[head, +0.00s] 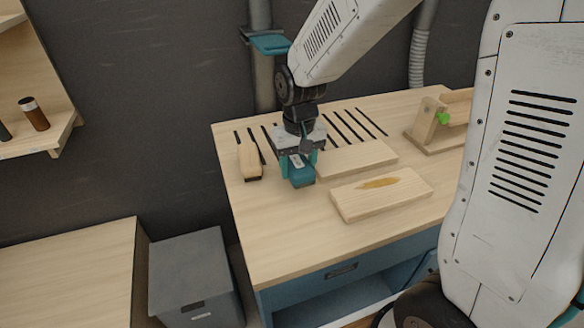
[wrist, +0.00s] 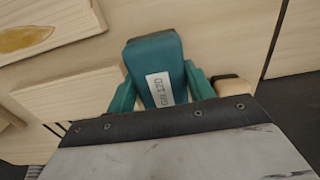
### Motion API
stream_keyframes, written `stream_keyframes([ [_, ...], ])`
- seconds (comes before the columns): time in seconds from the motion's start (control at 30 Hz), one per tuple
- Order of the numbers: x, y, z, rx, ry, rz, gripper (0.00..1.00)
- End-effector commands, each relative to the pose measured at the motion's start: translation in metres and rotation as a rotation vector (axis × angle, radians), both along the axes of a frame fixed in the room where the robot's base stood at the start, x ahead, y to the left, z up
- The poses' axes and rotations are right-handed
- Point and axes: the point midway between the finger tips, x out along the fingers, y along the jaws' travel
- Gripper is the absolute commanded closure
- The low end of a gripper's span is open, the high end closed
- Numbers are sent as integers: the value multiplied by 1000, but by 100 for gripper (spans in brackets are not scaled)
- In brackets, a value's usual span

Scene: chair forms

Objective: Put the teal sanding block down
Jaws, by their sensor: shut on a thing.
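The teal sanding block (head: 301,177) is held in my gripper (head: 298,165), over the left part of the wooden workbench (head: 290,235). In the wrist view the teal sanding block (wrist: 157,68) shows a white label with dark lettering, and the teal fingers of my gripper (wrist: 158,85) press on both of its sides. I cannot tell whether the block's underside touches the bench top.
A wooden brush (head: 248,160) lies just left of the block. Two pale boards lie to the right, one plain (head: 355,158) and one with an amber stain (head: 381,194). Dark slots cross the bench behind. A wooden fixture with a green knob (head: 443,118) stands at the right. Bench front-left is clear.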

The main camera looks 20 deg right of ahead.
Motion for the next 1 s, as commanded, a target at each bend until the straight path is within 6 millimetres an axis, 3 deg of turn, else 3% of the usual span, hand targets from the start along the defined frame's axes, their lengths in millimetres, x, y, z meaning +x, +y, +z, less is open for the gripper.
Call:
stream_keyframes([
  [0.1,5,1,-1,0,0,-2,72],
  [0.33,4,2,-35,0,2,0,72],
  [0.7,4,3,-40,0,0,2,72],
  [0.73,5,3,-39,0,0,2,42],
  [0.8,5,3,-39,0,0,2,26],
  [1.0,5,3,-39,0,0,1,26],
])
